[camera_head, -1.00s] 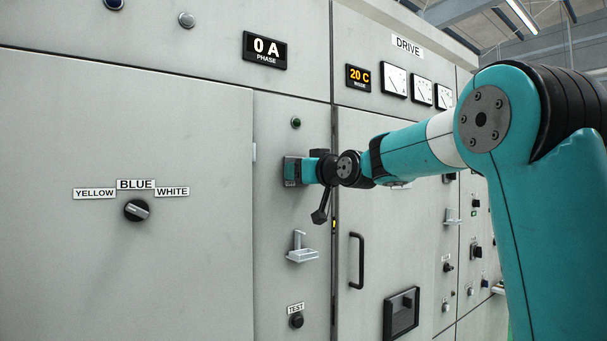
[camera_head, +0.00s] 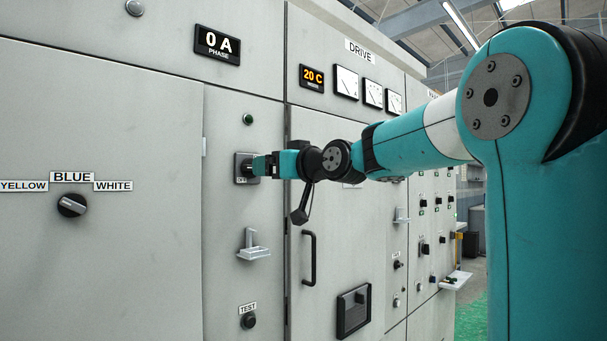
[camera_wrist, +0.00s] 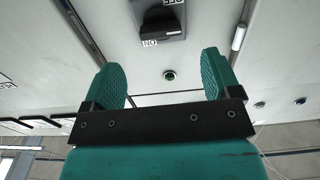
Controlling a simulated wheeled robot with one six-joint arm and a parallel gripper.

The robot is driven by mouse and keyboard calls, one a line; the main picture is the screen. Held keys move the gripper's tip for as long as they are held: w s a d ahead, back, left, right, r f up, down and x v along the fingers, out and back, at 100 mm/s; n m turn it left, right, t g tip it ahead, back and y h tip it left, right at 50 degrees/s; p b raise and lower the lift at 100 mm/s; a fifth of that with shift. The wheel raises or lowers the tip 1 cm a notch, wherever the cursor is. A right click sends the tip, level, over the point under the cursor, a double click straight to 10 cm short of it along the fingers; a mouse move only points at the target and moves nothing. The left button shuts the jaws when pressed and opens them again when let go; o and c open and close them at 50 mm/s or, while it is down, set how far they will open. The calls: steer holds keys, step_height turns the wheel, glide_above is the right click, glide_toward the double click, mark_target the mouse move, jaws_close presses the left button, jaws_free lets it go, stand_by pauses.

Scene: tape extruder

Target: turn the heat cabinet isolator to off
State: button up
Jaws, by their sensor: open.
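The isolator (camera_head: 239,160) is a grey plate with a dark knob on the narrow cabinet panel, with a small OFF label (camera_head: 241,181) at its lower edge. My gripper (camera_head: 258,166) is just right of the plate and hides part of the knob. In the wrist view the isolator (camera_wrist: 171,12) shows at the top, with its dark handle (camera_wrist: 160,29) lying crosswise and an ON label (camera_wrist: 150,43) beside it. My gripper (camera_wrist: 162,72) has its two teal fingers spread with nothing between them. The handle appears beyond the fingertips. I cannot tell which label it points to.
A green lamp (camera_head: 248,119) is above the isolator, and a clear bracket (camera_head: 253,246) juts out below it. A TEST knob (camera_head: 248,321) is lower down. A selector (camera_head: 72,204) with colour labels is on the left door. A black door handle (camera_head: 309,258) stands out to the right.

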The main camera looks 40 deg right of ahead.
steer(key=s+b, duration=0.1)
steer(key=s, duration=0.7)
steer(key=shift+s+d, duration=0.15)
steer(key=shift+s, duration=0.2)
steer(key=a+f+n+g+y+p, duration=0.1)
steer(key=a+f+g+y+p, duration=0.15)
steer(key=a+f+g, duration=0.4)
steer(key=a+f+n+g+y+p, duration=0.1)
steer(key=a+f+y+p, duration=0.2)
steer(key=a, duration=0.7)
steer(key=s+a+f+n+g+p, duration=0.1)
steer(key=s+a+f+g, duration=0.2)
steer(key=s, duration=0.3)
steer(key=s+a+f+n+g+h+p, duration=0.1)
steer(key=s+a+f+n+g+p, duration=0.1)
steer(key=s+a+f+g, duration=0.2)
steer(key=s+a+f+n+g+h+p, duration=0.1)
steer(key=s+f, duration=0.4)
steer(key=s, duration=0.5)
steer(key=shift+a+f+g+p, duration=0.4)
steer(key=shift+a+g+p, duration=0.15)
steer(key=shift+a+g, duration=0.65)
steer(key=shift+w, duration=0.1)
